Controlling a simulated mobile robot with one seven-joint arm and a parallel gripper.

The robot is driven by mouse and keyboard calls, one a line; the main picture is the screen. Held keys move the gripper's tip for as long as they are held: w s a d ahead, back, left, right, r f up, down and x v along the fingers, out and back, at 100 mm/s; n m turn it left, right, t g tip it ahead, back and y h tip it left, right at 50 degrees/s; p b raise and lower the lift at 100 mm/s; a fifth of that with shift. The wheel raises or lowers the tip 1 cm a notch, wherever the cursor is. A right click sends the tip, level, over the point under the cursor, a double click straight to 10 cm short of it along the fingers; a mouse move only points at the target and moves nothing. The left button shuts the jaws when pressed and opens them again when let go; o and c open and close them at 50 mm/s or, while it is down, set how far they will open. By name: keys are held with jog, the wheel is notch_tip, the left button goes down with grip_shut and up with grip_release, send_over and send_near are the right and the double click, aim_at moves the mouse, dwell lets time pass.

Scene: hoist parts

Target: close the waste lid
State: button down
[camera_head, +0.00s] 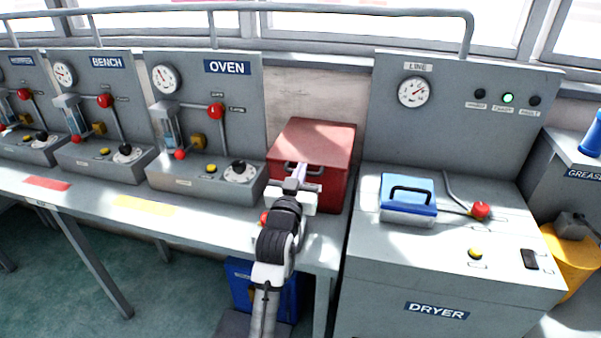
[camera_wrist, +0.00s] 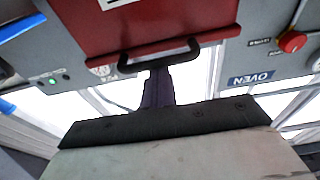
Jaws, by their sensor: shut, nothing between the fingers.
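A red box (camera_head: 336,190) stands on the bench between the oven panel and the dryer. Its red lid (camera_head: 316,137) lies over the top, with a dark bar handle (camera_head: 318,170) at the front edge; I see no clear gap under it. I cannot read a waste label on it. My gripper (camera_head: 300,172) is shut and empty at the handle. In the wrist view, my gripper (camera_wrist: 158,72) has its fingertips at the dark handle (camera_wrist: 190,50), touching or very near it. A white label shows partly on the red box (camera_wrist: 170,22).
The oven panel (camera_head: 205,110), with its red-knobbed lever (camera_head: 216,111), stands to the left. The dryer (camera_head: 437,311) is to the right, with a blue-lidded box (camera_head: 408,196) on top. A blue bin (camera_head: 289,300) is under the bench. A rail (camera_head: 300,14) runs behind.

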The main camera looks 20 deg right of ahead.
jog(key=s+a+r+b, duration=0.2)
jog(key=s+a, duration=0.3)
jog(key=s, duration=0.2)
jog(key=shift+s+r+b, duration=0.25)
jog(key=shift+s+b, duration=0.1)
jog(key=shift+a, duration=0.1)
